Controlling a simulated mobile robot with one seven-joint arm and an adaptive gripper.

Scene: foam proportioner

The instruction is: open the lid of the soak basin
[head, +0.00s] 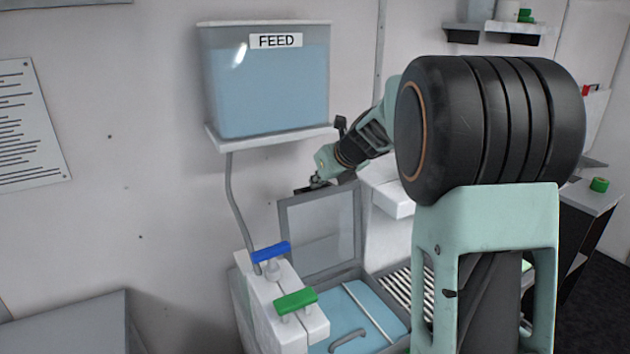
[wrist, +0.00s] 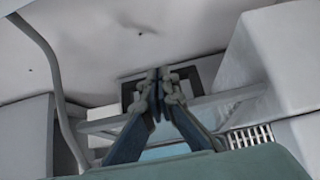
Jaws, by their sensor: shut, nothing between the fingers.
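The soak basin (head: 375,297) holds blue water at the bottom of the head view. Its lid (head: 320,232), a grey frame around a clear pane, stands up steeply at the basin's back, near the wall. My gripper (head: 314,186) is at the lid's top edge, with its fingers together and nothing between them. In the wrist view my shut gripper (wrist: 157,82) points at the wall, over the lid's frame (wrist: 232,97). I cannot tell whether the fingers touch the lid. My arm hides part of the basin's right side.
The FEED tank (head: 265,85) hangs on a shelf above the lid, with a hose (head: 235,205) running down. A blue-handled valve (head: 271,252) and a green-handled valve (head: 296,300) stand left of the basin. A slatted rack (head: 402,290) lies to its right.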

